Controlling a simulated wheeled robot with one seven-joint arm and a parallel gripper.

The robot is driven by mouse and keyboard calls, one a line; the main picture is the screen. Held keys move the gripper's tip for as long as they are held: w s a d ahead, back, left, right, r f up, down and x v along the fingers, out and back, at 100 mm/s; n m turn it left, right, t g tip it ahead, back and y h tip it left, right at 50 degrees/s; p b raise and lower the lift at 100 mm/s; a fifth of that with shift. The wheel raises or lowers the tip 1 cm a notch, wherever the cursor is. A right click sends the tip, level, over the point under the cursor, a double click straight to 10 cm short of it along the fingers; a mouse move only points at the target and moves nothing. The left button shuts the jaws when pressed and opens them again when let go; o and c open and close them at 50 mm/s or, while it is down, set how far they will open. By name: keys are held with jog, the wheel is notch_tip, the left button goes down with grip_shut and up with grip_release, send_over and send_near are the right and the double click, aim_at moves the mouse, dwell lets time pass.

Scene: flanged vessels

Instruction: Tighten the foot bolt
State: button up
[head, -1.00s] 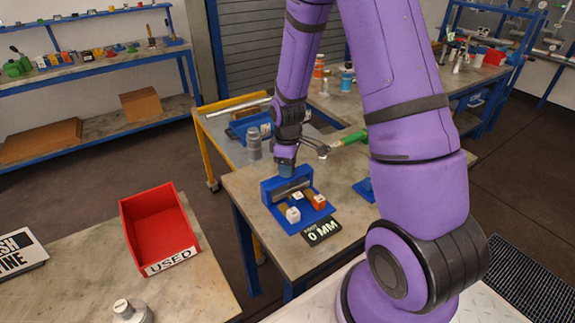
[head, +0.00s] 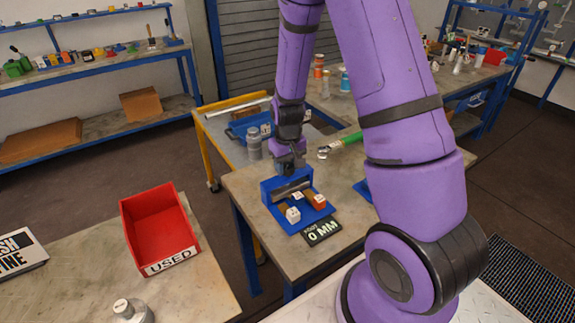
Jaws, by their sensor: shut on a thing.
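My gripper (head: 289,163) points down at the back of a blue fixture (head: 267,190) on the grey table. Its fingers are shut at the top of the fixture, where they cover what they hold; I take it to be the foot bolt, which I cannot make out. A dark sign (head: 323,231) in front of the fixture reads "0 MM". A green-handled tool (head: 346,140) lies to the right of the gripper, apart from it.
A grey bottle (head: 254,146) stands behind left. A red bin (head: 160,234) marked "USED" is on the left table. Bare tabletop (head: 245,187) lies left of the fixture.

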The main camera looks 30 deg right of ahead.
aim_at(287, 165)
jog(key=m, duration=1.2)
jog(key=shift+m, duration=0.4)
jog(key=m, duration=1.3)
jog(key=o, duration=0.9)
notch_tip(287, 165, up, 11)
jog(key=shift+f, duration=0.1)
